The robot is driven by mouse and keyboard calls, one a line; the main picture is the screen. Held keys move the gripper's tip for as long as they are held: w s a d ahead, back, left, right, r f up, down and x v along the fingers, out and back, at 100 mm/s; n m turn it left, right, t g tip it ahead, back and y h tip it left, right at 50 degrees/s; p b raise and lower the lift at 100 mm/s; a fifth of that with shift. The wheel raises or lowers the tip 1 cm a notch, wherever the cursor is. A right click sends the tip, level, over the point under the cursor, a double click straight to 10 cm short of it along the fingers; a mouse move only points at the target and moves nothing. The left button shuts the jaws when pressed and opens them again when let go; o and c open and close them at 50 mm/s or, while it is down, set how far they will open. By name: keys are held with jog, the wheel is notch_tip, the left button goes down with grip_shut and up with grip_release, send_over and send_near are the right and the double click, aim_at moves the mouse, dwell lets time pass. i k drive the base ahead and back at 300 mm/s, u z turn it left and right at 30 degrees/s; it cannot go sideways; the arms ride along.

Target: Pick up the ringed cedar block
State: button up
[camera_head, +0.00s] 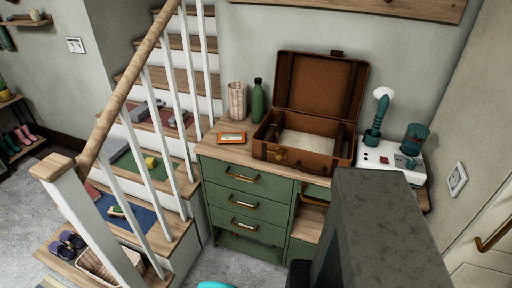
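I cannot make out a ringed cedar block anywhere in this view. Small items lie on the stair treads: a yellow piece (151,162) on a green mat (130,166), and a small pale-and-green item (117,211) on a blue mat (139,222). They are too small to identify surely. The inside of the open brown case (306,142) on the green cabinet (245,181) shows a pale lining, and its near wall hides part of the floor of it. My gripper is not in view.
On the cabinet top stand a woven-looking tumbler (237,100), a green bottle (258,101) and an orange-framed item (232,138). A white unit (385,160) with teal items is at right. A white-post railing (85,205) fronts the stairs. The cabinet's lower right is hidden.

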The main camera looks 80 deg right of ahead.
aim_at(276, 133)
jog(key=u, duration=0.85)
jog(key=k, duration=0.8)
jog(key=z, duration=0.95)
